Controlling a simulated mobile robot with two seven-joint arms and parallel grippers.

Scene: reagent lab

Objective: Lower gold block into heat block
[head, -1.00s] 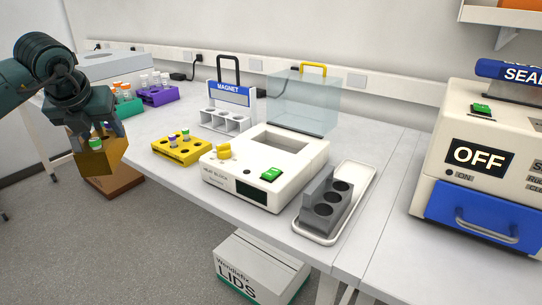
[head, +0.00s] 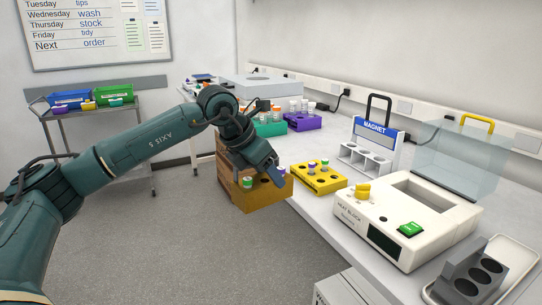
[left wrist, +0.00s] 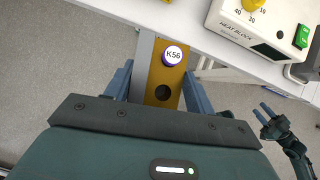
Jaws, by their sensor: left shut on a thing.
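My left gripper (head: 268,177) is shut on the gold block (head: 264,199) and holds it in the air off the bench's left edge. A capped vial (head: 247,182) stands in the block. In the left wrist view, the gold block (left wrist: 164,76) lies between the fingers, with a vial cap marked K56 (left wrist: 172,55) and an empty dark hole. The white heat block (head: 410,247) stands on the bench to the right. Its rectangular well is open and its clear lid (head: 455,150) is raised. My right gripper (left wrist: 264,110) shows small in the left wrist view, its fingers apart and empty.
A yellow rack (head: 319,183) with capped vials stands between the gold block and the heat block. The magnet rack (head: 370,158) is behind. A grey block (head: 468,281) sits on a white tray at the right. A brown object (head: 224,172) is partly hidden behind the gold block.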

